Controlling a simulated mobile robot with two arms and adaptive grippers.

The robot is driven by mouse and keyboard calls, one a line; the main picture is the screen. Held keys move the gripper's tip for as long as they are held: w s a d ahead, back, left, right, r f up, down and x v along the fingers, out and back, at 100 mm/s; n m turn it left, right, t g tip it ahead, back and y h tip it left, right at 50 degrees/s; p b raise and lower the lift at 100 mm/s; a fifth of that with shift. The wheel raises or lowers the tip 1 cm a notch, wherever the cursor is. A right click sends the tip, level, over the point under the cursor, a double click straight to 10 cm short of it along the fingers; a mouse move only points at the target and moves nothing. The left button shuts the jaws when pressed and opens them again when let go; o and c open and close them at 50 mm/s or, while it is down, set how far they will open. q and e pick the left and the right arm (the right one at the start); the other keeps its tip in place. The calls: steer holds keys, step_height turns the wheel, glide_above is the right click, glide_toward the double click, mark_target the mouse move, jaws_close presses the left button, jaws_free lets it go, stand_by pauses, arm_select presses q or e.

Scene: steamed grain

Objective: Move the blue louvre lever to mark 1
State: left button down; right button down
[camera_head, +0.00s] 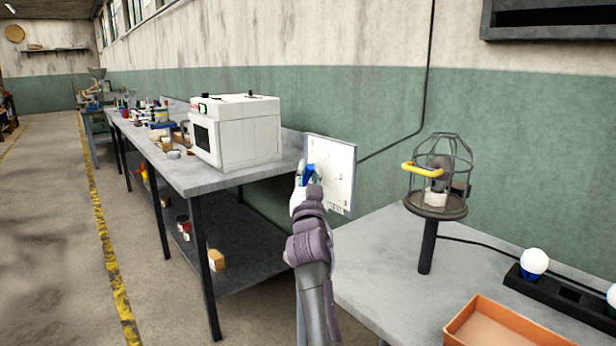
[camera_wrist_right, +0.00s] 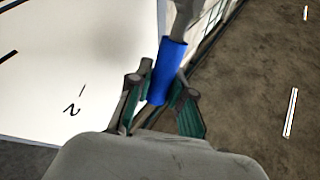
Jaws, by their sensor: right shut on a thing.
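The blue louvre lever (camera_head: 308,173) stands in front of a white marked plate (camera_head: 342,180) in the head view. In the right wrist view the blue lever handle (camera_wrist_right: 166,72) lies between the fingers of my right gripper (camera_wrist_right: 158,100), which is shut on it. The lever's grey shaft runs up out of the top of that view. The plate also shows in the wrist view (camera_wrist_right: 50,75), with a "2" beside a short tick to the left of the gripper. My right arm hides part of the plate's lower left in the head view. My left gripper is not in view.
A long grey bench (camera_head: 200,178) with a white oven-like box (camera_head: 240,130) stands behind and left. A nearer table (camera_head: 385,265) holds a caged lamp (camera_head: 437,175), an orange tray (camera_head: 505,328) and a white-and-blue bulb (camera_head: 534,262). Open floor lies left.

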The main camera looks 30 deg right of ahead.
steer(key=c, duration=1)
jaws_free()
steer(key=shift+s+d, duration=0.1)
steer(key=shift+c, duration=0.2)
steer(key=v, duration=0.7)
steer(key=shift+s+a, duration=0.2)
steer(key=shift+f, duration=0.15)
